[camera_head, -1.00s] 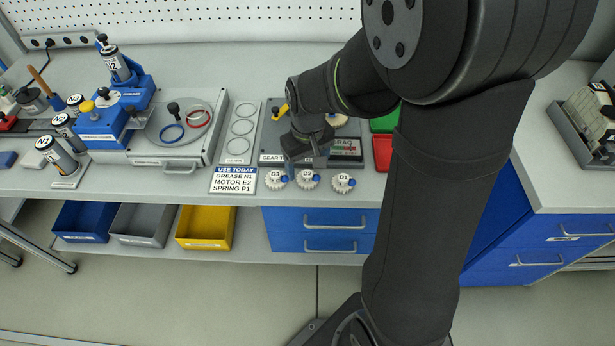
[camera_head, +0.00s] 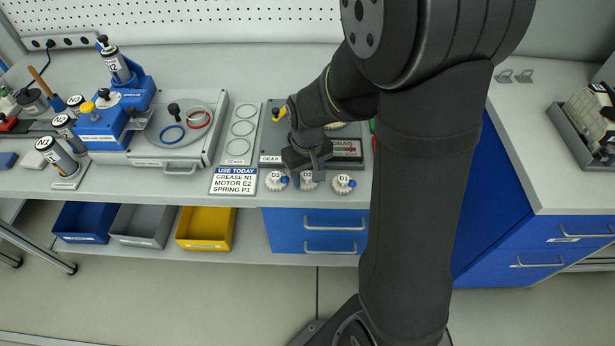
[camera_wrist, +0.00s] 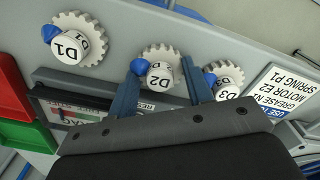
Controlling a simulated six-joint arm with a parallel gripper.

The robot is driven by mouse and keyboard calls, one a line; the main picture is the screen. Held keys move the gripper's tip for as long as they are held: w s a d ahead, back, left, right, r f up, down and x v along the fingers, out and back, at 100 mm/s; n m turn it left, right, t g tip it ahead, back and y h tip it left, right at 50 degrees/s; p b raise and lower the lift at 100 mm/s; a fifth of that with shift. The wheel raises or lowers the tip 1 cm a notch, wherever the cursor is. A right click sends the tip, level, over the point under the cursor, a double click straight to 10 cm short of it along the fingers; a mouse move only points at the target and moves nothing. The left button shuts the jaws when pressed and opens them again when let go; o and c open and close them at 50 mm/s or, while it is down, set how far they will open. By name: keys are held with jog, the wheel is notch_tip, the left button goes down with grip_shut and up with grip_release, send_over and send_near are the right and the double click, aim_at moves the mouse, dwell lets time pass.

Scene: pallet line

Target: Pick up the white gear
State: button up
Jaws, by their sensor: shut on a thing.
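Three white toothed gears with labelled round hubs and blue knobs stand in a row at the bench's front edge: D3 (camera_head: 276,180), D2 (camera_head: 308,181) and D1 (camera_head: 343,184). In the wrist view they run D1 (camera_wrist: 70,45), D2 (camera_wrist: 162,73) and D3 (camera_wrist: 226,84) from left to right. My gripper (camera_head: 308,168) is down at the middle gear. In the wrist view its blue fingers (camera_wrist: 163,76) lie on either side of the D2 hub and are shut on it. The right finger is close beside D3. D2 still appears in the row.
Behind the gears is a grey gear unit with a small display (camera_head: 346,149). A "USE TODAY" card (camera_head: 234,181) lies to the left. Red (camera_wrist: 28,143) and green (camera_wrist: 14,92) bins show in the wrist view. Blue drawers (camera_head: 330,222) are below the bench edge.

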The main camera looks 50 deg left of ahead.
aim_at(309, 174)
jog(key=shift+r, duration=0.15)
jog(key=shift+r, duration=0.3)
notch_tip(309, 174, up, 4)
jog(key=shift+w+d+f, duration=0.15)
jog(key=w+d+r, duration=0.6)
jog(key=d, duration=0.3)
jog(key=shift+d+r, duration=0.2)
jog(key=shift+d, duration=0.15)
